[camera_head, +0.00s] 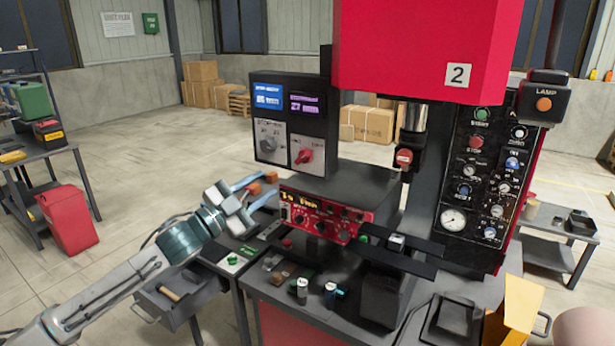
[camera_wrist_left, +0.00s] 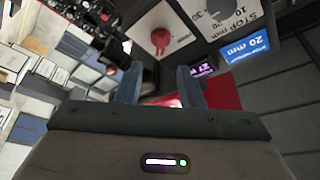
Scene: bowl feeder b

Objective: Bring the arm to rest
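My left arm reaches in from the left in the head view. Its gripper (camera_head: 264,189) has two blue-grey fingers spread apart, in the air in front of the red control box (camera_head: 325,214) on the machine bench. In the left wrist view the two fingers (camera_wrist_left: 160,86) stand apart with nothing held between them. A red knob on a white panel (camera_wrist_left: 160,40) shows beyond the fingertips. My right gripper is not in view.
A red press marked 2 (camera_head: 425,40) stands on the dark bench with a display box (camera_head: 290,120). Small parts, including cylinders (camera_head: 303,290), lie on the bench front. A drawer (camera_head: 180,298) stands below my left arm. Open floor (camera_head: 140,130) lies behind at left.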

